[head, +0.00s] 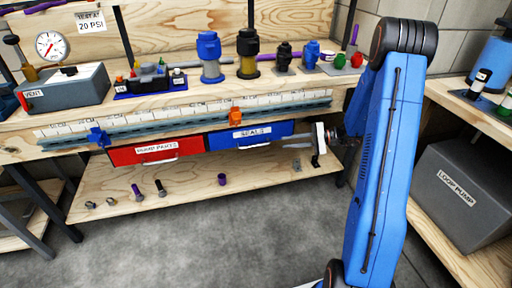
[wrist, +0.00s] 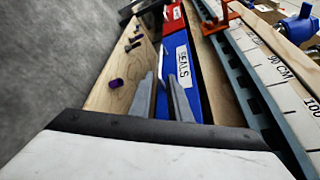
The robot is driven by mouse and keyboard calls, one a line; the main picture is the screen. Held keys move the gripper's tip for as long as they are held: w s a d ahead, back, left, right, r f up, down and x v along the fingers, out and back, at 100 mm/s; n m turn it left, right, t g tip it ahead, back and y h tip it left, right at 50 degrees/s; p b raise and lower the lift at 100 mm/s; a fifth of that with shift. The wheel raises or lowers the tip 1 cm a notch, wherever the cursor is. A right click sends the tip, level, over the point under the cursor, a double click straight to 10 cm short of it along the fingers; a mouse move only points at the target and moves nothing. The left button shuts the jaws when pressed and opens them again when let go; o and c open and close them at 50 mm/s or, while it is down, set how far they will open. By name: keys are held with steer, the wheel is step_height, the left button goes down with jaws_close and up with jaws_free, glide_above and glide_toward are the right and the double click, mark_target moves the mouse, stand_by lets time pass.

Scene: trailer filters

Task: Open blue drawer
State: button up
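The blue drawer (head: 222,141), labelled SEALS, sits under the workbench top beside a red drawer. It looks shut, its front about level with the red one. It also shows in the wrist view (wrist: 176,48), with a pale handle bar along its front. My gripper (head: 288,146) is at the drawer's right end, pointing left along its front. In the wrist view my gripper (wrist: 160,76) has its two fingers apart, with the handle bar's line running between or just beyond the tips. I cannot tell whether they touch it. Nothing is held.
The red drawer (head: 125,155), labelled PUMP PARTS, is left of the blue one. A ruler rail (head: 180,118) with an orange clamp (head: 235,116) runs above. Small parts and a purple cup (head: 222,179) stand on the lower shelf (head: 190,200). Grey floor is clear in front.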

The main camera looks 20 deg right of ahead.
mark_target(260, 145)
steer(key=x, duration=1.5)
jaws_close()
